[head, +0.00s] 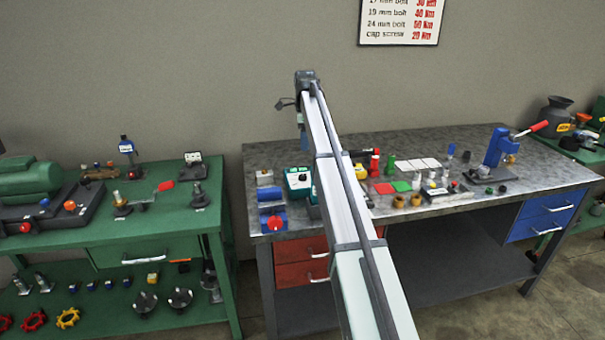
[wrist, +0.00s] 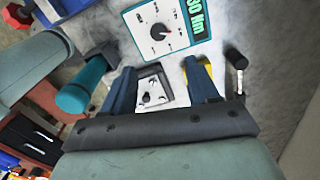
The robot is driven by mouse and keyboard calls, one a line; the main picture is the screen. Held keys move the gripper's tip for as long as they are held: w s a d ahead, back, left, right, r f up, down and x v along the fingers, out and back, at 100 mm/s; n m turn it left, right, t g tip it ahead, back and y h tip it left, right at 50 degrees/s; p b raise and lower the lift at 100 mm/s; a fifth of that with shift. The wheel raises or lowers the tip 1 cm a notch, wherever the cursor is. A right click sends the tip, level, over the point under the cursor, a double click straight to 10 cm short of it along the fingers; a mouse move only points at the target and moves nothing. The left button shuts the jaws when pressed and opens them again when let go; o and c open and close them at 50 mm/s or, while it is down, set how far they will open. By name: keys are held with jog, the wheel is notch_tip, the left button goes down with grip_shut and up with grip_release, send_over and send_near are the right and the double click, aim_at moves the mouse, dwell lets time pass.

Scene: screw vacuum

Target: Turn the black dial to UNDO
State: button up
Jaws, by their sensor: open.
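My gripper (wrist: 159,66) is open in the wrist view, its two blue fingers apart with nothing between their tips. Past the tips is a teal box (wrist: 186,42) with a white face, a green display reading 30 Nm and a round dial (wrist: 159,32) with a reddish mark. Between the fingers, lower in the view, is a white plate in a dark frame (wrist: 152,92) with small dark parts. I cannot read UNDO on either, nor tell which part is the black dial.
A teal cylinder (wrist: 80,90) lies left of the fingers. A black-handled lever (wrist: 236,62) and a yellow part (wrist: 206,68) are at the right. In the head view a blue block with a red knob (head: 272,220) stands at the grey bench's left front.

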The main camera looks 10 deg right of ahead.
aim_at(302, 176)
jog(key=f, duration=1.3)
jog(key=shift+a+f, duration=0.35)
jog(key=c, duration=1)
jog(key=shift+c, duration=0.2)
